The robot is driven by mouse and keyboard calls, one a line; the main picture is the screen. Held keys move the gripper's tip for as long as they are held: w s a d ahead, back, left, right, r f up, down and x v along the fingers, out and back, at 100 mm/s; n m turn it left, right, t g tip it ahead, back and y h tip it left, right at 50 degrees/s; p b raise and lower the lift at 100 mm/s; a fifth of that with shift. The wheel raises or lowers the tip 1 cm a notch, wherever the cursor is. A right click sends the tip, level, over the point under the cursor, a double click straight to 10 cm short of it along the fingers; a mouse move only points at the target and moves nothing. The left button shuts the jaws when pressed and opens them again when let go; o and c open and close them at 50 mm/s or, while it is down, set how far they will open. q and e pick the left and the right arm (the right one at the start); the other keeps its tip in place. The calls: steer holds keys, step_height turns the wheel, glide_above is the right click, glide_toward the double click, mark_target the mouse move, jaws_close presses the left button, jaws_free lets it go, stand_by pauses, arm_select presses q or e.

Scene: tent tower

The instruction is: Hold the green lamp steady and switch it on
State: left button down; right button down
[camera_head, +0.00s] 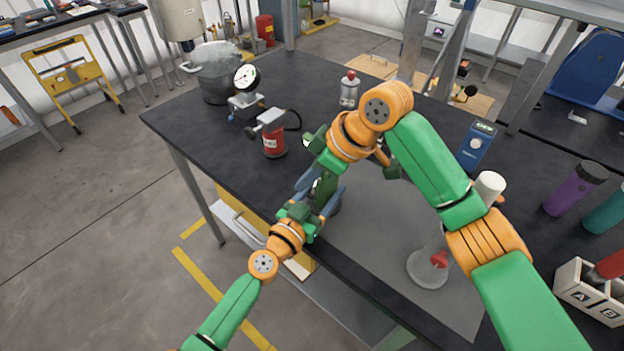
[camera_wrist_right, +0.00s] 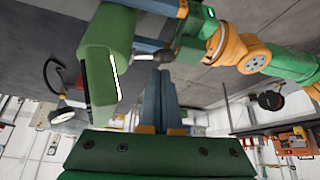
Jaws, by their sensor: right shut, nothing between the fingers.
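The green lamp (camera_head: 324,188) is at the near edge of the black table, held between the blue fingers of my left gripper (camera_head: 320,190). In the right wrist view the lamp (camera_wrist_right: 104,52) fills the upper left, with a bright white strip along its side. My left gripper also shows there (camera_wrist_right: 150,25), with a finger on either side of the lamp. My right gripper (camera_wrist_right: 161,75) is shut and empty, its blue fingertips pointing just beside the lamp. In the head view the right gripper (camera_head: 320,150) is just above the lamp, its fingertips mostly hidden.
A red canister (camera_head: 272,143), a gauge (camera_head: 246,78) and a metal pot (camera_head: 216,70) stand on the table's far left. A clear flask (camera_head: 430,268) stands on the grey mat (camera_head: 375,240). Purple (camera_head: 575,188) and teal bottles are at the right, near a white caddy (camera_head: 590,295).

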arm_select(q)
steer(key=shift+c, duration=0.2)
jaws_free()
arm_select(e)
step_height(320, 180, up, 11)
steer(key=d, duration=0.2)
steer(key=shift+s+d+r, duration=0.15)
steer(key=shift+s+d, duration=0.1)
arm_select(q)
steer(key=shift+s, duration=0.1)
